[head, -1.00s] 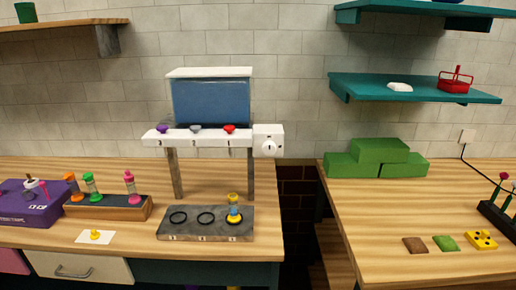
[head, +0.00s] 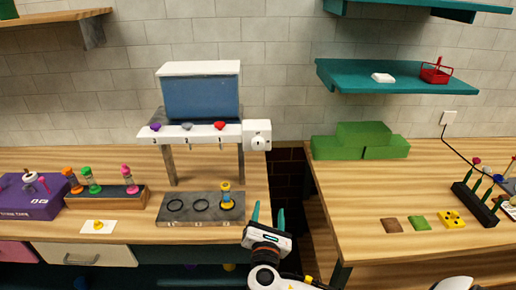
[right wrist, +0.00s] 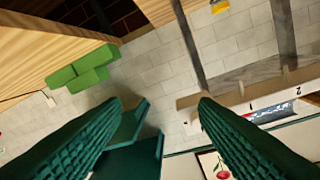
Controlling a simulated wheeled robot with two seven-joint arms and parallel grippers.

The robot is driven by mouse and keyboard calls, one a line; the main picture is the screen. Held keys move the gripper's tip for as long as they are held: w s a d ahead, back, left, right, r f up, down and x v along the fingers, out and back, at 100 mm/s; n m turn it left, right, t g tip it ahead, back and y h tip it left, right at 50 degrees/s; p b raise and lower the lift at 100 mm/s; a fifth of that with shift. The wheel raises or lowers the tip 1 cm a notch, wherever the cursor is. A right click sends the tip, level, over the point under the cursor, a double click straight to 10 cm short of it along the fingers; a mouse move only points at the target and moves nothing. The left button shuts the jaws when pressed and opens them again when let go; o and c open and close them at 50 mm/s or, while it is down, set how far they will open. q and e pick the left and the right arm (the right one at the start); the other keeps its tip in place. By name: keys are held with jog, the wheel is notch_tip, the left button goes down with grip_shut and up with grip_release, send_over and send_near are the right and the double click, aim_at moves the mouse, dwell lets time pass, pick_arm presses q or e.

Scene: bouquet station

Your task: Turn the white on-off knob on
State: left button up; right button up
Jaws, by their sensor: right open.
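The white on-off knob (head: 258,142) is round and sits on the front of a white box (head: 264,128) at the right end of the dispenser's white rail (head: 200,135). My right gripper (head: 268,217) comes up from the bottom of the head view, below the knob and apart from it, with its two green fingers pointing up. It is open and empty; its fingers also show wide apart in the right wrist view (right wrist: 172,105). The numbered rail shows upside down beyond the fingers in that view, where I cannot make out the knob clearly. My left gripper is not in view.
A grey tray (head: 170,221) with rings and a yellow-and-blue vial (head: 226,194) stands left of the gripper. Green blocks (head: 362,141) sit on the right table, below a teal shelf (head: 345,77). A dark gap separates the two tables.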

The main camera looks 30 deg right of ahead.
aim_at(258, 147)
jog(key=w+d+r+n+t+p, duration=0.1)
jog(key=w+r+n, duration=0.1)
jog(key=w+r, duration=0.1)
jog(key=w+d+r+n+t+p, duration=0.2)
jog(key=w+r+n, duration=0.1)
jog(key=w+r, duration=0.1)
jog(key=w+d+r+n+t+p, duration=0.1)
jog(key=w+r+n, duration=0.2)
jog(key=w, duration=0.2)
jog(key=shift+w+d+r+t, duration=0.15)
jog(key=shift+d+r+t, duration=0.05)
jog(key=shift+d+t, duration=0.2)
jog(key=shift+w+d+p, duration=0.2)
jog(key=shift+w+p, duration=0.1)
jog(key=c, duration=1)
